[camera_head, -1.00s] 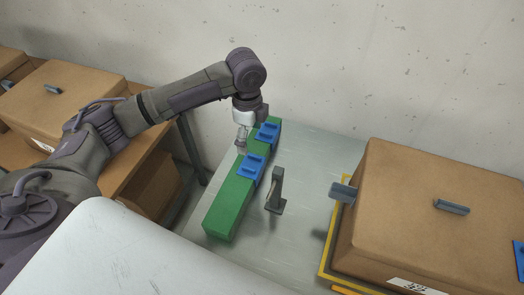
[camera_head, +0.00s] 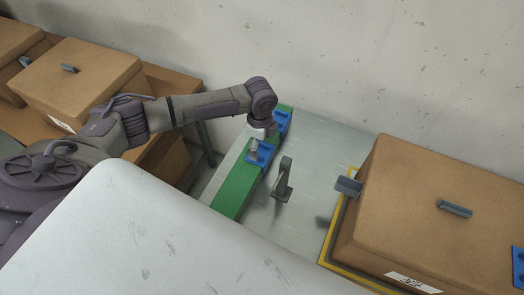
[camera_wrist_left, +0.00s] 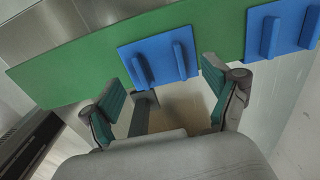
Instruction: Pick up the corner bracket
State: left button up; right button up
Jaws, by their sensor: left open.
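A dark grey corner bracket (camera_head: 283,180) stands on the light grey table, just right of the green bar (camera_head: 234,188). In the left wrist view a dark grey piece, apparently the bracket (camera_wrist_left: 143,108), shows between the fingers, beyond the palm. My left gripper (camera_head: 254,150) is over the green bar by the nearer blue plate (camera_head: 262,155), left of the bracket and apart from it in the head view. In the wrist view the left gripper (camera_wrist_left: 167,73) has its two teal-padded fingers spread, with nothing gripped. My right gripper is not in view.
A second blue plate (camera_head: 282,122) sits farther along the green bar. A large brown box (camera_head: 430,205) with grey handles stands at right inside a yellow frame (camera_head: 331,232). More boxes (camera_head: 78,85) are at left. The table (camera_head: 325,150) is clear behind the bracket.

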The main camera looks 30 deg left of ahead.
aim_at(260, 155)
pick_arm(q)
jog(key=shift+f, duration=1.15)
jog(key=c, duration=1.3)
jog(key=shift+o, duration=0.2)
jog(key=shift+r, duration=0.1)
